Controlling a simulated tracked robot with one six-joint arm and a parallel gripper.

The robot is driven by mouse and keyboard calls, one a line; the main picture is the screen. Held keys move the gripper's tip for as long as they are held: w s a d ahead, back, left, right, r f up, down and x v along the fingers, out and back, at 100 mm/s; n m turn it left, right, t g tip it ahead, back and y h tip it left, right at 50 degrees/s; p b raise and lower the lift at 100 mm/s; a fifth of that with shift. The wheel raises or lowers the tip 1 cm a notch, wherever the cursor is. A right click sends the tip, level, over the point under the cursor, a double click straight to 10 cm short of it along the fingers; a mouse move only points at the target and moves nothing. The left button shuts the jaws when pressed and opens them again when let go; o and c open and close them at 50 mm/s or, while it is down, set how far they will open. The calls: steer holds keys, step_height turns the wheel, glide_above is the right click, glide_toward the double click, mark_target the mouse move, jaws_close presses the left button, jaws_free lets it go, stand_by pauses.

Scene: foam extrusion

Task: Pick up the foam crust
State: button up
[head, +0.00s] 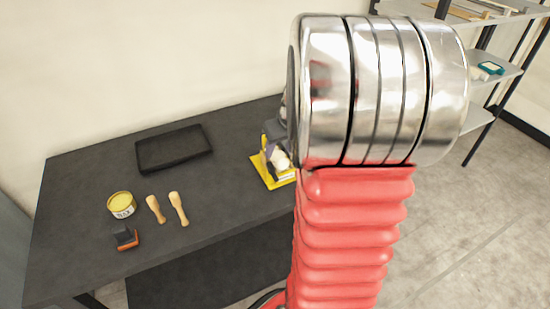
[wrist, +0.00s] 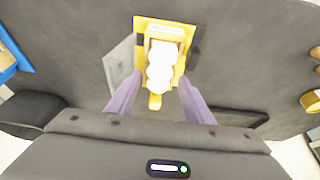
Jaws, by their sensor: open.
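The foam crust (wrist: 162,65) is a lumpy white strand lying on a yellow plate (wrist: 182,31) with a narrow yellow tip at its lower end. In the head view, part of the white foam (head: 280,161) and the yellow plate (head: 264,180) show on the dark table, partly hidden by my arm. My gripper (wrist: 160,82) has two purple fingers, spread apart. They are on either side of the lower part of the foam in the wrist view, with nothing held. Whether they touch the foam or plate I cannot tell. The gripper is mostly hidden in the head view.
The dark table (head: 80,180) also holds a black tray (head: 174,148), a yellow tin (head: 121,204), two wooden-handled tools (head: 178,208) and a dark block with an orange base (head: 125,239). A metal shelf (head: 493,82) stands at the right.

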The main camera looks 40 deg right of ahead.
mark_target(278, 155)
steer(key=shift+x, duration=1.5)
steer(key=shift+r, duration=0.1)
steer(key=shift+c, duration=0.6)
steer(key=c, duration=0.7)
steer(key=shift+r, duration=0.1)
step_height(278, 155, up, 10)
steer(key=shift+f, duration=0.1)
